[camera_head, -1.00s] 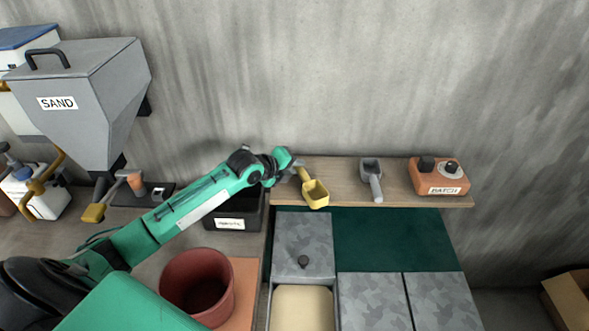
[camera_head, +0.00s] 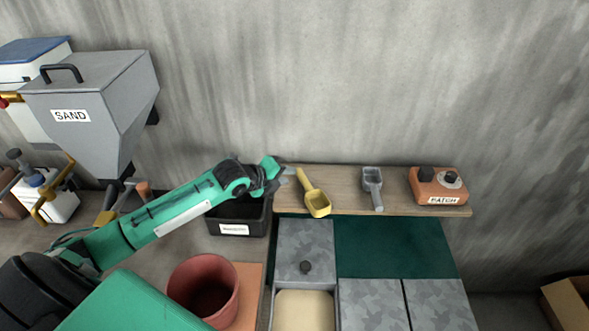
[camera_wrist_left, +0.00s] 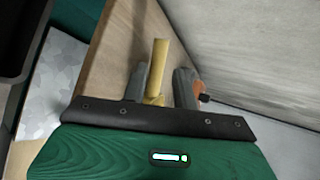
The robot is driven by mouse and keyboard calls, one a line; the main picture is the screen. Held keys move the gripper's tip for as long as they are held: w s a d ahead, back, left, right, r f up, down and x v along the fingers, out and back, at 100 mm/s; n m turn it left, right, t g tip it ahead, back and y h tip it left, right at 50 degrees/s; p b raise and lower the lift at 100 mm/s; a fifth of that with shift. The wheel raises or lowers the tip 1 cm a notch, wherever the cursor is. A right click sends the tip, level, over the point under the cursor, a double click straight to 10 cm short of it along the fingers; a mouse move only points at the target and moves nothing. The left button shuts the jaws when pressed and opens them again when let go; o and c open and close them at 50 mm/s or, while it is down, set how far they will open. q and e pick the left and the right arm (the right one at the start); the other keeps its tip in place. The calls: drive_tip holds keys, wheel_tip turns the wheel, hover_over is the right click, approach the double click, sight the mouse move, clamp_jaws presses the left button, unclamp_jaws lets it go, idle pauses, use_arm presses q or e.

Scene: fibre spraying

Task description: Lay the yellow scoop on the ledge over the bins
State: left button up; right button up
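The yellow scoop (camera_head: 318,204) lies on the wooden ledge (camera_head: 342,200) over the bins, near its left end. Its handle points back left and its bowl reaches the ledge's front edge. My left gripper (camera_head: 291,171) is just left of the handle end. In the left wrist view the yellow handle (camera_wrist_left: 158,65) shows between two grey fingers, with gaps on both sides, so the gripper is open. My right gripper is not in view.
Grey-lidded bins (camera_head: 305,240) are below. A black bin (camera_head: 238,216), a red bucket (camera_head: 203,288) and a SAND hopper (camera_head: 95,90) are to the left.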

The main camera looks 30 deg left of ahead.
use_arm(q)
drive_tip(key=p+v, duration=0.2)
drive_tip(key=v, duration=0.4)
drive_tip(key=shift+p, duration=0.35)
